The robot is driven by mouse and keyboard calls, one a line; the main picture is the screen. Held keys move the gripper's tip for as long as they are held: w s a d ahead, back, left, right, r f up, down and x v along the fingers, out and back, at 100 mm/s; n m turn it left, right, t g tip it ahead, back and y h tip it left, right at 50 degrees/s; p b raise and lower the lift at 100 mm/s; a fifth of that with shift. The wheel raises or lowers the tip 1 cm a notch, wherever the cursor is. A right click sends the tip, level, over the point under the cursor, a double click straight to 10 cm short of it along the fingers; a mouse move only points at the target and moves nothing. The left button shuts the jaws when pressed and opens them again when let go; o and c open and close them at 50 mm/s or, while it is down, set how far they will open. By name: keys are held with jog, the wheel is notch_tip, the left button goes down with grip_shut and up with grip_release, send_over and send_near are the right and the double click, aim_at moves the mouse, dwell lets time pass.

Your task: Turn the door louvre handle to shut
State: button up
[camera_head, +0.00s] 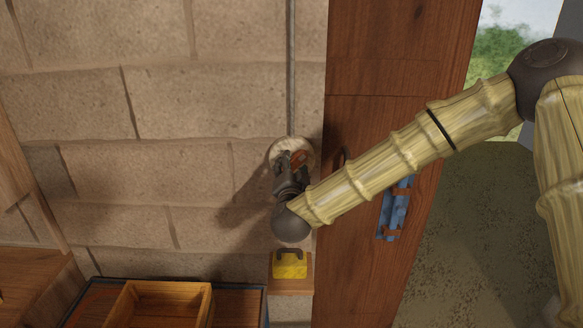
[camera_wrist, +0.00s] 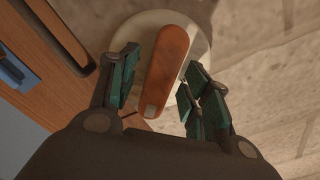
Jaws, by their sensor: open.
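The louvre handle is an orange-brown lever (camera_wrist: 170,50) with a small pale square near its lower end, on a round pale plate (camera_wrist: 142,22) on the block wall. In the head view the plate (camera_head: 277,148) and a bit of the lever (camera_head: 299,158) show behind my gripper (camera_head: 289,168). In the wrist view my gripper (camera_wrist: 160,80) is open, with one finger on each side of the lever. The lever lies closer to the right finger; I cannot tell whether they touch. The lever leans slightly to the right at its top there.
A wooden door (camera_head: 365,265) with a blue bolt (camera_head: 392,212) stands right of the handle. A yellow padlock-shaped object (camera_head: 290,264) sits on a small wooden ledge below. A wooden tray (camera_head: 159,291) is at the lower left. A thin pipe (camera_head: 291,70) runs up the wall.

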jog(key=c, duration=1)
jog(key=shift+d+n+b, duration=0.1)
jog(key=shift+n+b, duration=1.35)
jog(key=shift+n, duration=2.95)
jog(key=o, duration=1)
